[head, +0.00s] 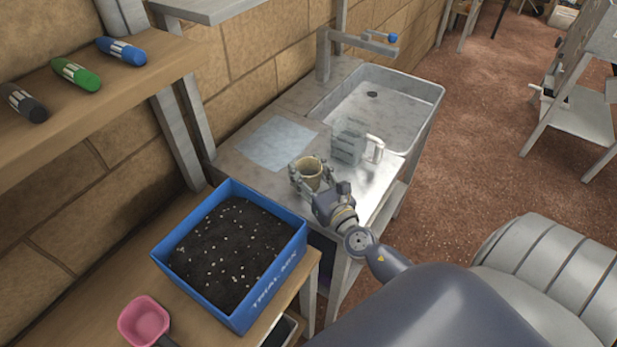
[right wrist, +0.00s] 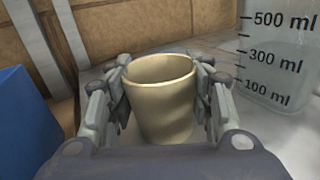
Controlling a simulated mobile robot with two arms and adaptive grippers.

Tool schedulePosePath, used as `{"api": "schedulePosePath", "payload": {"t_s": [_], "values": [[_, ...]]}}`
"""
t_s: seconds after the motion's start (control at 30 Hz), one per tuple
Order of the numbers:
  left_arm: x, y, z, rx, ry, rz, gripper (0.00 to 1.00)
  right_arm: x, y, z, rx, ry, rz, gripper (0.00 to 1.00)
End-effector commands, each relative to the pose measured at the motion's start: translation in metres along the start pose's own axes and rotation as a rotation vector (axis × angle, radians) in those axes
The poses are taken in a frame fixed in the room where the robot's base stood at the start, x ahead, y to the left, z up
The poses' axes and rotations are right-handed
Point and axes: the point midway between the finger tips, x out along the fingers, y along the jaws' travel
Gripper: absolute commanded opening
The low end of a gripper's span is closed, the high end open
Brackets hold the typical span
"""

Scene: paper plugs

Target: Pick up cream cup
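The cream cup (head: 309,176) stands upright at the metal counter's near end in the head view. It fills the middle of the right wrist view (right wrist: 162,105), open top up. My right gripper (head: 311,180) has one finger on each side of it, close to its wall just below the rim. In the right wrist view the fingers (right wrist: 163,88) seem to touch the cup or nearly so; I cannot tell if they grip it. My left gripper is not in view.
A clear measuring jug (head: 348,143) stands close behind the cup to the right. A sink (head: 425,92) lies beyond it, and a pale blue sheet (head: 275,143) lies flat at left. A blue box of soil (head: 272,284) and a pink scoop (head: 143,322) are nearer.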

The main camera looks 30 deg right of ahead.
Motion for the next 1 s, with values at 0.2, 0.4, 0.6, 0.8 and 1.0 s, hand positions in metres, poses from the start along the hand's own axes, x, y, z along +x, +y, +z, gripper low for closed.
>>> {"api": "schedulePosePath", "payload": {"t_s": [0.2,0.4,0.6,0.8,1.0], "values": [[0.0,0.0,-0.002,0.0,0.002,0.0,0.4,0.0,0.0,0.0,0.0,0.0,0.0,0.24],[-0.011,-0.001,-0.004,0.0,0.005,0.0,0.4,0.0,0.001,0.014,0.0,0.0,0.0,0.24],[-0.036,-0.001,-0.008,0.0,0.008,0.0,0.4,0.0,0.003,0.048,0.002,-0.001,0.0,0.24],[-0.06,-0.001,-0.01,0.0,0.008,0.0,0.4,0.0,0.005,0.078,0.001,0.0,0.001,0.24],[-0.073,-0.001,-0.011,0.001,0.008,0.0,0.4,0.0,0.006,0.096,-0.001,0.0,0.0,0.24]]}}
